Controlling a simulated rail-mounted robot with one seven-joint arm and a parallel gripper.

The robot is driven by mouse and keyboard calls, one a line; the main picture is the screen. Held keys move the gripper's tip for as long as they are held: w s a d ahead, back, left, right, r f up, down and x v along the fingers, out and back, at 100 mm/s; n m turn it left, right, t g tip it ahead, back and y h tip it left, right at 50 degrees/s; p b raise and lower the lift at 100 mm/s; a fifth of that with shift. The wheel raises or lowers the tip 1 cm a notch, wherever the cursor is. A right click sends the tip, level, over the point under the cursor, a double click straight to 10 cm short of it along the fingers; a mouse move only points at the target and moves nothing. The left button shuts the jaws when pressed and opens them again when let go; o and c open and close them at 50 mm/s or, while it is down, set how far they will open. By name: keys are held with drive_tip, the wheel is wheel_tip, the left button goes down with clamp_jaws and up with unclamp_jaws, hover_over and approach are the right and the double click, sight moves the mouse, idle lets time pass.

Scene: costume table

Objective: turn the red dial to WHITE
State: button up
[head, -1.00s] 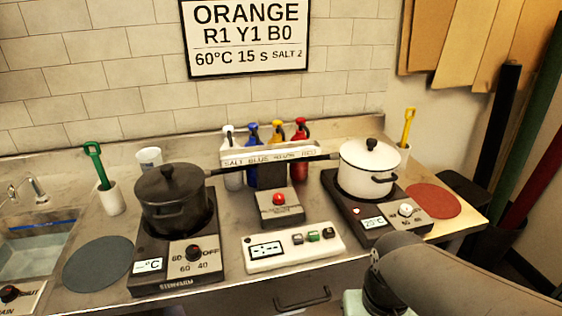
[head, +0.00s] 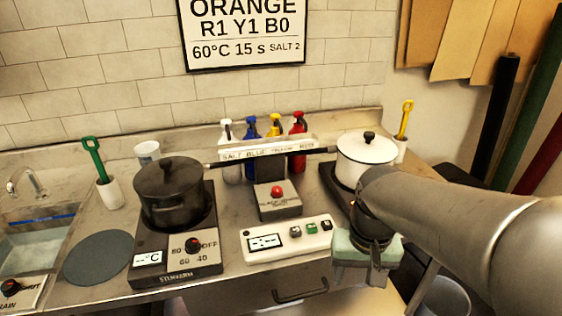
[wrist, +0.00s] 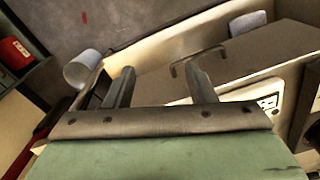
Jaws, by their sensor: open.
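The red dial (head: 277,191) is a round red knob on a small dark box at the middle of the counter, below the labelled bar (head: 268,151). The bar reads SALT, BLUE, a blurred word and RED. The lettering by the dial is too small to read, so I cannot tell its setting. My gripper (wrist: 163,88) is open and empty, its two fingers apart in the wrist view.
A white button panel (head: 287,239) lies between the dial and the front edge. A black pot (head: 170,195) on a hot plate (head: 150,275) stands left, a white pot (head: 352,160) right. Several coloured bottles (head: 300,135) stand behind. A drawer handle (head: 300,293) sticks out in front.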

drive_tip(key=w+a+r+m+p, duration=0.1)
drive_tip(key=w+a+r, duration=0.25)
drive_tip(key=w, duration=0.35)
drive_tip(key=w+a+r+m, duration=0.1)
drive_tip(key=w+a+r, duration=0.1)
drive_tip(key=w+r, duration=0.35)
drive_tip(key=w+a+r+m+p, duration=0.1)
drive_tip(key=w+a+r, duration=0.1)
drive_tip(key=w, duration=0.6)
wheel_tip(320, 180, up, 2)
drive_tip(key=m+p, duration=0.2)
hover_over(277, 189)
wheel_tip(277, 189, down, 17)
drive_tip(key=shift+w+r, duration=0.1)
drive_tip(key=shift+r, duration=0.1)
drive_tip(key=c, duration=1)
